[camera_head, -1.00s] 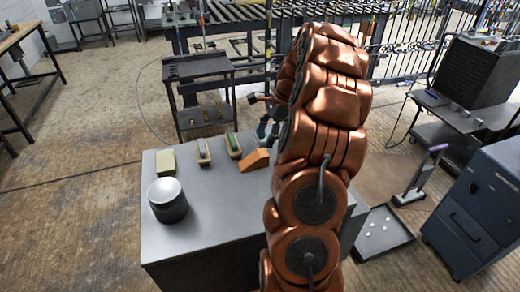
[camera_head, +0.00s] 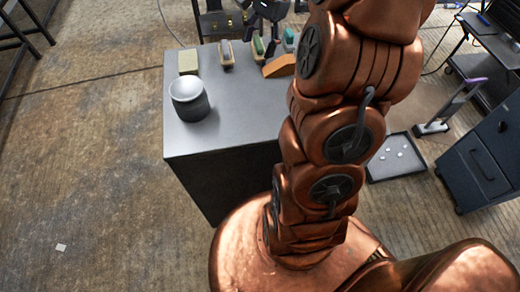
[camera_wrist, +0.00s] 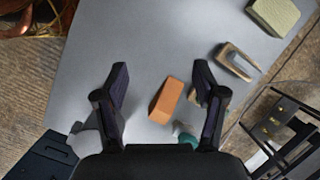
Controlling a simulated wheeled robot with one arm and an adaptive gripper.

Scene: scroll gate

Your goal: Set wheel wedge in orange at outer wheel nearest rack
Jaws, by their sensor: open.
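The orange wedge (camera_head: 280,67) lies on the grey worktop (camera_head: 240,95), near its far edge, partly beside my arm in the head view. In the wrist view the wedge (camera_wrist: 166,100) shows between and below my open fingers. My gripper (camera_wrist: 162,78) is open and empty, above the worktop; whether it touches the wedge cannot be told. In the head view my gripper (camera_head: 268,10) is cut by the top edge. No wheel can be made out in the current views.
A green block (camera_head: 188,61), two brush-like items (camera_head: 226,54) (camera_head: 258,46) and a teal item (camera_head: 289,40) line the worktop's far side. A dark, pale-topped cylinder (camera_head: 188,105) stands at left. A tray (camera_head: 395,158) and blue cabinet (camera_head: 485,155) stand right.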

